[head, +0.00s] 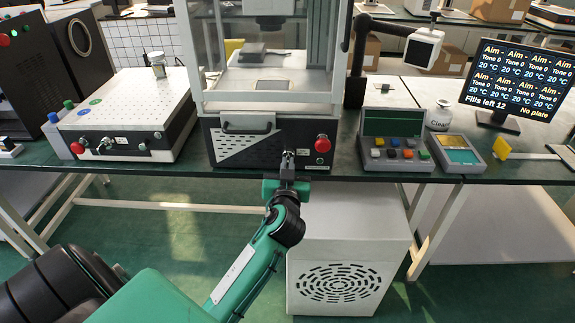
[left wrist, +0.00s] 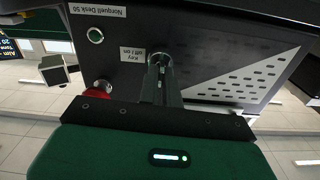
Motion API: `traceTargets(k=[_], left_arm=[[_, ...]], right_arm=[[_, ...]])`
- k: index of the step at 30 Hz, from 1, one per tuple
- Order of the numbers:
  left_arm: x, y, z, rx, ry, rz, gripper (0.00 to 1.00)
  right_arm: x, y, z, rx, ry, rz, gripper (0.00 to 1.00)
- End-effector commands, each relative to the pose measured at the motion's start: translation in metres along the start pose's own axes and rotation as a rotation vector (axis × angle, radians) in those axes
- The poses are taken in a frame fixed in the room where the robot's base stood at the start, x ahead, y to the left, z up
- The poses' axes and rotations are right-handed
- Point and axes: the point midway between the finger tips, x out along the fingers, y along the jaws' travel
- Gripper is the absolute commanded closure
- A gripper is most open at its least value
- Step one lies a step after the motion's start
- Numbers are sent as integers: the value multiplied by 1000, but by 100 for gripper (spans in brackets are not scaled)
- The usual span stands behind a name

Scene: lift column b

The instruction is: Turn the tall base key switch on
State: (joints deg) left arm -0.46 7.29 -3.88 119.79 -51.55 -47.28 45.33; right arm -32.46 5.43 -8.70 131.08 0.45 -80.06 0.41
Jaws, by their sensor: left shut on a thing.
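The tall base (head: 270,130) is the dark front under the clear-walled machine. Its key switch (left wrist: 160,58) is a small round metal part next to a label reading "Key off / on", which appears upside down in the left wrist view. My left gripper (head: 287,160) reaches straight to this front, and its fingers also show in the left wrist view (left wrist: 164,82). They are shut on the key. The fingers hide most of the key, so I cannot tell which way it is turned. My right gripper is not in view.
A red knob (head: 322,144) sits close to the right of my gripper. A green button (left wrist: 95,35) is on the same front. A control box with coloured buttons (head: 393,145) stands to the right, and a white box with knobs (head: 130,115) to the left.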

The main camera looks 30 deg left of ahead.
Motion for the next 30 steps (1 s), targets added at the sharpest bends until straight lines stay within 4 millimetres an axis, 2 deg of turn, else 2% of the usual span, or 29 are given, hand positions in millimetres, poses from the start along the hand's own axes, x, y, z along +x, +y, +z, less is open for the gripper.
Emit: traceTargets(k=[14, 30], left_arm=[[0, 1, -3, 390, -2, 0, 100], [0, 2, -2, 839, 0, 1, 100]], right_arm=[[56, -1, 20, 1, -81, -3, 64], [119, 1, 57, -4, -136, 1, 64]])
